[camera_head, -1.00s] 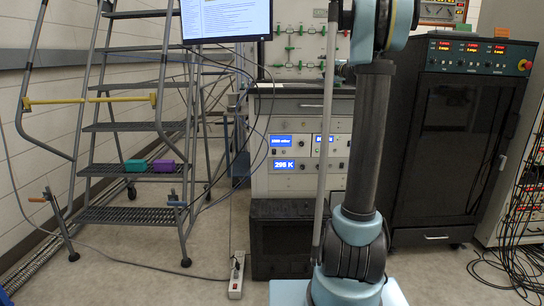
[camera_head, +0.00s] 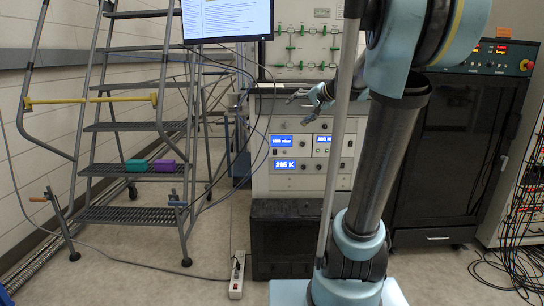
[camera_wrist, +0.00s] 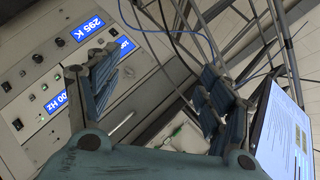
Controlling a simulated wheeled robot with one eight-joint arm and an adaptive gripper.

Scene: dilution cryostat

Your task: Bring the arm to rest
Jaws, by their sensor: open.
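My gripper (camera_head: 302,104) is held in the air in front of the rack of instruments, left of my dark forearm links in the head view. In the wrist view its two fingers (camera_wrist: 152,90) stand wide apart with nothing between them. The gripper is open and empty. My upper arm leans to the right, and the elbow is large and close at the top right of the head view.
The instrument rack (camera_head: 262,170) with blue displays stands behind my arm, below a panel with green valves (camera_head: 290,48). A monitor (camera_head: 226,18) hangs to the left, beside a metal stair (camera_head: 130,170). A black cabinet (camera_head: 455,150) stands at the right.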

